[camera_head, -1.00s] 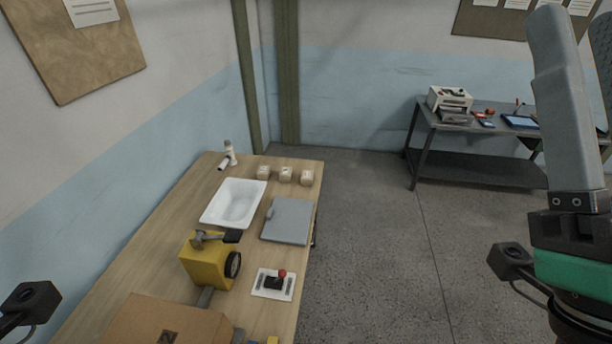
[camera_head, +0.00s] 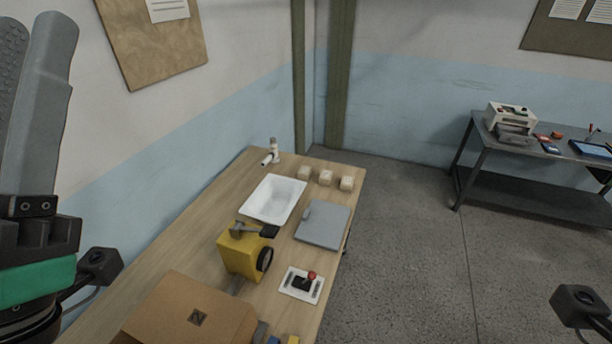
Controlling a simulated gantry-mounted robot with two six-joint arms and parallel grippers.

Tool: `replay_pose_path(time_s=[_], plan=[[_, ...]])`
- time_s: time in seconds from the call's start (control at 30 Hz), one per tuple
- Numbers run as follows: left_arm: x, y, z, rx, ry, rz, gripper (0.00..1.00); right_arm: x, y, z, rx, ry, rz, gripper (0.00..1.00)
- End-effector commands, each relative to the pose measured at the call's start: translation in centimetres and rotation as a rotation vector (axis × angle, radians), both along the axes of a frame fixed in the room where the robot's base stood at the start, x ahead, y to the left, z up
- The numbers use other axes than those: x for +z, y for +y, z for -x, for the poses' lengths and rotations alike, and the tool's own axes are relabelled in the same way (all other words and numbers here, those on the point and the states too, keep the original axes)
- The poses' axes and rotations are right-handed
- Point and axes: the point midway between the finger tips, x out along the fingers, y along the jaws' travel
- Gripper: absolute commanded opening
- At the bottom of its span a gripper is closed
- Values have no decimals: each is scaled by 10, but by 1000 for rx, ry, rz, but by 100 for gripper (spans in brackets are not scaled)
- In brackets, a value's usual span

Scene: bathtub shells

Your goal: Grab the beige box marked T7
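My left gripper (camera_head: 39,28) is raised at the left edge of the view, fingers up, partly cut off by the frame. Its fingers look apart, with nothing between them, far from the boxes. My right gripper is out of view.
The wooden table (camera_head: 180,240) holds a white tub shell (camera_head: 272,199), a grey panel (camera_head: 322,225), a yellow machine (camera_head: 239,252), a joystick panel (camera_head: 301,285) and a brown carton (camera_head: 185,314). A metal bench (camera_head: 530,190) stands right. Floor between is clear.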

Motion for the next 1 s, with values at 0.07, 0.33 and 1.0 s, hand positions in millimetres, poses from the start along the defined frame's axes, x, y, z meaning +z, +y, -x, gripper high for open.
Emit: replay_pose_path(time_s=[0.07, 0.33, 1.0], plan=[[0, 0, 0, 0, 0, 0, 36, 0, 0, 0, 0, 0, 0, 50], [0, 0, 0, 0, 0, 0, 36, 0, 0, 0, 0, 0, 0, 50], [8, 0, 0, 0, 0, 0, 100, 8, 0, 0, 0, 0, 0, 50]])
